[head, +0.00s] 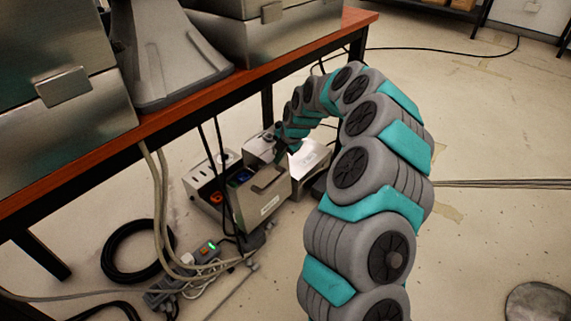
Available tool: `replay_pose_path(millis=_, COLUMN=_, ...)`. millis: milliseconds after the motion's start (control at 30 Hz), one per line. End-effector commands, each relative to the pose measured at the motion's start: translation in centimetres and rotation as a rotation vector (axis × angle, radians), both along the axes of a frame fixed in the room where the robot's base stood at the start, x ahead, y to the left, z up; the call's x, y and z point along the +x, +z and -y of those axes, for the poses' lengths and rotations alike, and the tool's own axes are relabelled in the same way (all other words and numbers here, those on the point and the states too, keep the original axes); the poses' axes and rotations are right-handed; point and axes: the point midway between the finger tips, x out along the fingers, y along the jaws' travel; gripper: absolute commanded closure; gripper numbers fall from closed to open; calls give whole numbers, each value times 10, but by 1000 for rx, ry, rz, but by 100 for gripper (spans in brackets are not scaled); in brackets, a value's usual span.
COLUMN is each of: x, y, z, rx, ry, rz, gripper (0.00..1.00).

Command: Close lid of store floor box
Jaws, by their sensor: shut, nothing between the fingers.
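The store floor box (262,203) is a grey-beige metal case on the floor under the table. It has a handle and a small pale label on the side facing me. It stands open at the top, with orange and blue items showing inside. I cannot tell for sure which panel is its lid. My arm arches over from the right and reaches down behind the box. My gripper (281,152) is small and dark there, shut and empty, close to the box's far side. I cannot tell whether it touches the box.
A wooden-topped table (190,105) with metal cases stands above the box, its edge and legs close by. A power strip (190,270) and a coiled black cable (133,250) lie in front. Cables hang past the box. The floor to the right is mostly clear.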

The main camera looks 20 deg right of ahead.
Motion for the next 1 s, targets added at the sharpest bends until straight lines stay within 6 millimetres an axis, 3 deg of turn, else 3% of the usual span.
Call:
replay_pose_path(millis=300, x=27, y=4, z=-21, rx=1, ry=0, rz=0, gripper=100)
replay_pose_path(millis=1000, x=20, y=7, z=-27, rx=2, ry=1, rz=-2, gripper=100)
